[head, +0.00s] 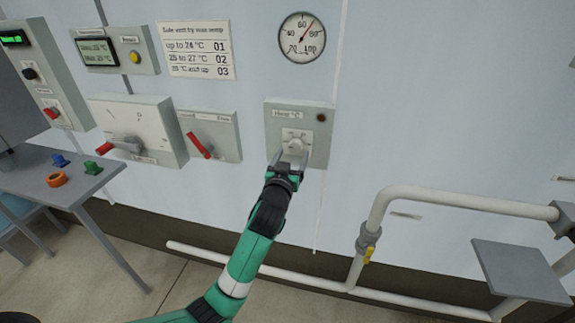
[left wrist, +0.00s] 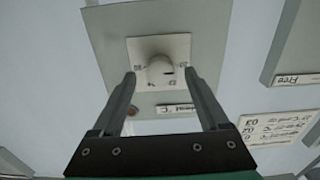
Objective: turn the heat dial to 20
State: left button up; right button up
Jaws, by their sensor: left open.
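The heat dial (head: 294,146) is a pale round knob on a white square plate, on a grey-green panel (head: 319,116) fixed to the wall. In the left wrist view the knob (left wrist: 160,70) shows between the fingertips, with small scale marks around it that are too blurred to read. My left gripper (head: 289,156) is open, with one finger on each side of the knob. It also shows in the left wrist view (left wrist: 160,78), where gaps seem to remain between fingers and knob. Whether a finger touches the knob is unclear. My right gripper is in neither view.
A round gauge (head: 302,38) hangs above the panel. A box with a red lever (head: 199,145) is to its left, beside a larger box with a scale (head: 138,126). White pipes (head: 455,199) with a yellow valve handle (head: 369,254) run at lower right. A table (head: 85,190) stands at left.

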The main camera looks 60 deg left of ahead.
pick_arm(q)
jog(key=p+v, duration=0.1)
jog(key=v, duration=0.8)
jog(key=shift+s+d+p, duration=0.15)
jog(key=shift+d+p, duration=0.05)
jog(key=shift+p, duration=0.2)
